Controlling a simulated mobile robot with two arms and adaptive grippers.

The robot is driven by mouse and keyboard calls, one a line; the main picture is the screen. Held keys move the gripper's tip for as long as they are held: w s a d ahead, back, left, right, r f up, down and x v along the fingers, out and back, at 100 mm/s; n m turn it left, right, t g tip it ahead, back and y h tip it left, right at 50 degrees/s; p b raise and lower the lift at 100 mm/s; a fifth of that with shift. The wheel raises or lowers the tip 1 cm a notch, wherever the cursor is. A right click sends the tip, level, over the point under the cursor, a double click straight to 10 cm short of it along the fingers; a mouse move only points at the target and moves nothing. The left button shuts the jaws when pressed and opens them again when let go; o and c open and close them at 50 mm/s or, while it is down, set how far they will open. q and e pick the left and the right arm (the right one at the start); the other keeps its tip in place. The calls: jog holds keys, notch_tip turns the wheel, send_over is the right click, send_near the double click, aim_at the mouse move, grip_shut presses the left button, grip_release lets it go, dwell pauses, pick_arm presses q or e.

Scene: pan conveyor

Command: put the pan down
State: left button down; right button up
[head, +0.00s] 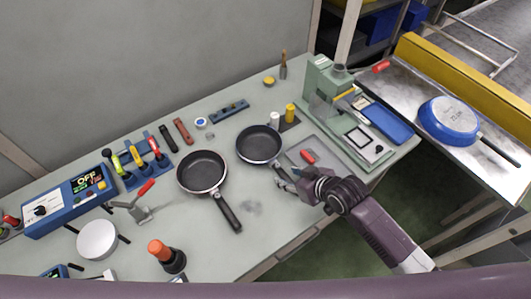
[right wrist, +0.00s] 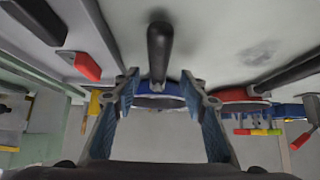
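A dark pan with a blue outside (head: 258,144) stands upright on the bench, its handle toward my right gripper (head: 288,178). In the right wrist view this pan (right wrist: 160,101) lies beyond the fingers. Its black handle (right wrist: 159,48) runs between the spread fingertips of my right gripper (right wrist: 159,76), with a gap on each side. The right gripper is open and holds nothing. A second dark pan with a reddish outside (head: 202,173) stands to the left; it also shows in the right wrist view (right wrist: 236,100). A blue pan (head: 449,121) lies upside down on the side table. My left gripper is out of view.
A green press-like machine (head: 324,87) stands to the right of the pans. A grey plate with a red-handled item (head: 308,156) lies beside my right gripper. Toggle clamps (head: 135,166), a control box (head: 70,203) and a white round dish (head: 97,239) occupy the left.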

aim_at(284, 174)
jog(key=shift+x, duration=1.6)
jog(key=shift+d, duration=0.1)
grip_shut()
jog(key=shift+w+r, duration=0.15)
